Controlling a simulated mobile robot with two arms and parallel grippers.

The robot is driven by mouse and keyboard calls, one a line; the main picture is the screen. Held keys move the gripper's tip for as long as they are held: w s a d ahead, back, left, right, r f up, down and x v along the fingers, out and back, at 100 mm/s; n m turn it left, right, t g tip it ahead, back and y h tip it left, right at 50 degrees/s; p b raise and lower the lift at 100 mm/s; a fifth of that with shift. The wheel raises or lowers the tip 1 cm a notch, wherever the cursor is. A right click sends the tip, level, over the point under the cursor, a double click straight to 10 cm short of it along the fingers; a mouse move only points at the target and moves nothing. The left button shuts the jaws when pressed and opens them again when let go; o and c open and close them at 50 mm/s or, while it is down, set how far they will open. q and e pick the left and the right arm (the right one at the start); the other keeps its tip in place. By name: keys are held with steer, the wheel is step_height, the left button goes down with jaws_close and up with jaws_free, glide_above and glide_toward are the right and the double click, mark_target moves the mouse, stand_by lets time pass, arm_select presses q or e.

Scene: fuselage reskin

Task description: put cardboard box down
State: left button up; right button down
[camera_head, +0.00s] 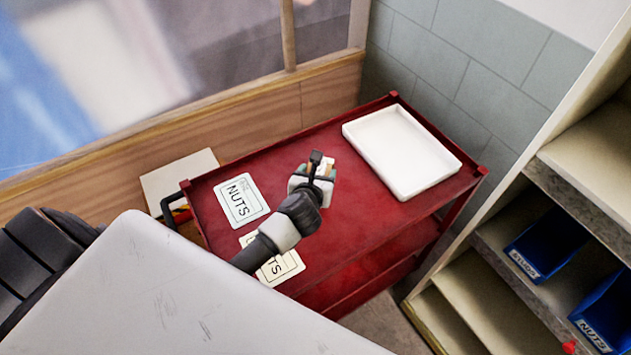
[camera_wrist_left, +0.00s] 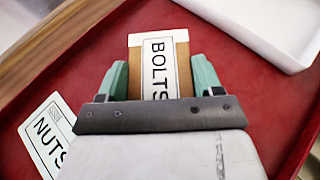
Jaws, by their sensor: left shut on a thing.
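The cardboard box (camera_wrist_left: 134,58) is small and brown, with a white label that reads BOLTS, and shows in the left wrist view. My left gripper (camera_wrist_left: 160,78) is shut on it, with one green finger on each side. In the head view my left gripper (camera_head: 318,168) is over the middle of the red cart's top (camera_head: 345,205). There the gripper mostly hides the box. I cannot tell whether the box touches the cart top or is just above it.
A white tray (camera_head: 400,150) lies on the cart's right part. A shelf with blue bins (camera_head: 548,245) stands at the right. Red surface around the box is clear.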

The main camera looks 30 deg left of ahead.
arm_select(q)
steer(key=shift+a, duration=0.3)
steer(key=shift+f, duration=0.45)
step_height(320, 180, down, 3)
steer(key=shift+r, duration=0.2)
steer(key=shift+f, duration=0.3)
arm_select(e)
steer(key=shift+s+d+f, duration=0.15)
steer(key=shift+s+f, duration=0.05)
steer(key=shift+s, duration=0.3)
arm_select(q)
steer(key=shift+f, duration=0.15)
arm_select(e)
steer(key=shift+d, duration=0.1)
arm_select(q)
steer(key=o, duration=0.8)
steer(key=shift+f+b, duration=0.15)
steer(key=shift+b, duration=0.2)
steer(key=shift+c, duration=0.2)
steer(key=o, duration=0.5)
steer(key=shift+c, duration=0.2)
arm_select(e)
steer(key=shift+f, duration=0.1)
